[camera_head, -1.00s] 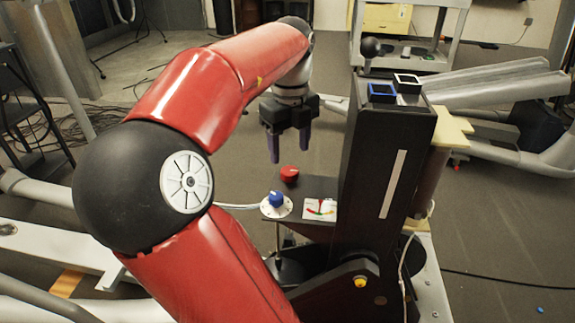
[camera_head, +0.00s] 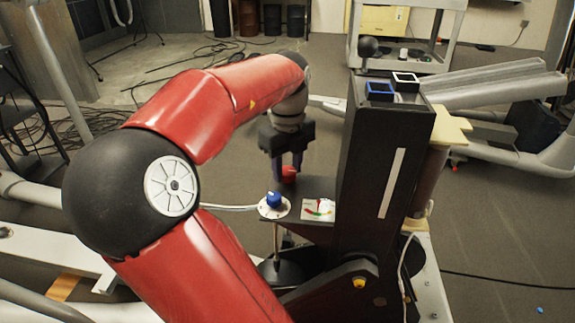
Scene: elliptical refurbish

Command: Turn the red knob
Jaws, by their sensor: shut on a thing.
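The red knob (camera_head: 289,175) sits on a small black shelf (camera_head: 309,227) that sticks out left from the tall black box. My gripper (camera_head: 287,172) points down over it, its two dark purple fingers on either side of the knob. The gripper is shut on the red knob. The fingers partly hide the knob's sides, and its base is hard to see.
A blue knob (camera_head: 273,199) on a white dial and a small gauge (camera_head: 318,210) lie in front of the red knob on the shelf. The tall black box (camera_head: 383,160) stands close on the right, with a black ball-topped lever (camera_head: 368,47) at its top.

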